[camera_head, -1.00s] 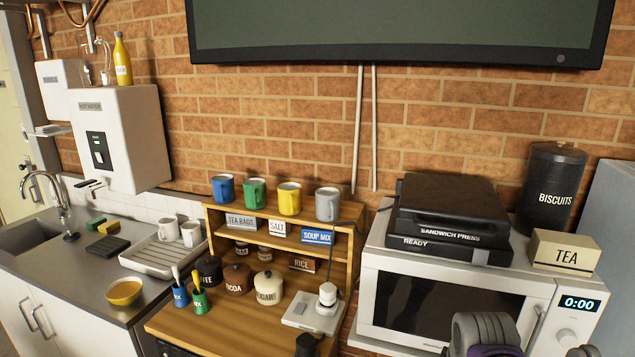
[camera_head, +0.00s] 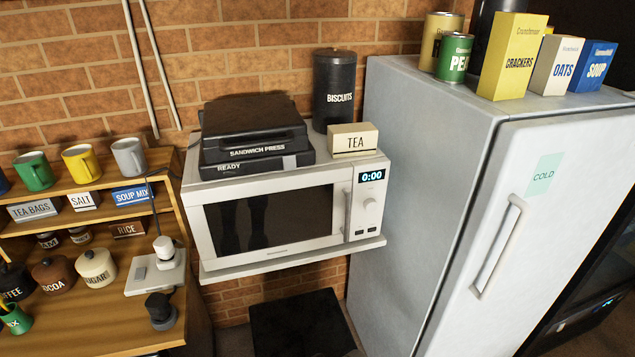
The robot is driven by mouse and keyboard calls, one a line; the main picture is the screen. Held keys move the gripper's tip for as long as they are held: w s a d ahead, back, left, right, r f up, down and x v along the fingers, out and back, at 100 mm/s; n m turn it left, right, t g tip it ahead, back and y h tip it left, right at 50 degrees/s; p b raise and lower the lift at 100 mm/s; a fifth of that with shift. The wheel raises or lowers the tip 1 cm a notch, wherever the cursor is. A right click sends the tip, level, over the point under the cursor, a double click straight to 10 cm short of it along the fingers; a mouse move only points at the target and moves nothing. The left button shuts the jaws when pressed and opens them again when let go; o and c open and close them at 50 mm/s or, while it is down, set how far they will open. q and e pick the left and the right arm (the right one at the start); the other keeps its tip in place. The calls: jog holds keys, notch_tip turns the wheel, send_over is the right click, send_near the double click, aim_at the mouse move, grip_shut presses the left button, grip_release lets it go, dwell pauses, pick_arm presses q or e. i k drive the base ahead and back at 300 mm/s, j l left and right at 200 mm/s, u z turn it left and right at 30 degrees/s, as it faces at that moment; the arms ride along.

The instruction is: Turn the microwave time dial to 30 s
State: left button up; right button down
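The white microwave (camera_head: 195,225) stands on a shelf left of the fridge, its door shut. Its display (camera_head: 371,176) reads 0:00. The round white time dial (camera_head: 370,204) is below the display, on the panel right of the door handle (camera_head: 347,213). The dial's pointer is too small to read. Neither of my grippers is in the head view now.
A black sandwich press (camera_head: 253,135), a TEA box (camera_head: 352,140) and a BISCUITS tin (camera_head: 334,85) sit on the microwave. The fridge (camera_head: 430,170) stands close on the right. A wooden shelf unit (camera_head: 110,312) with mugs and jars is at left. Space before the dial is clear.

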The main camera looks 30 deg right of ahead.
aim_at(370, 205)
jog(key=z, duration=0.95)
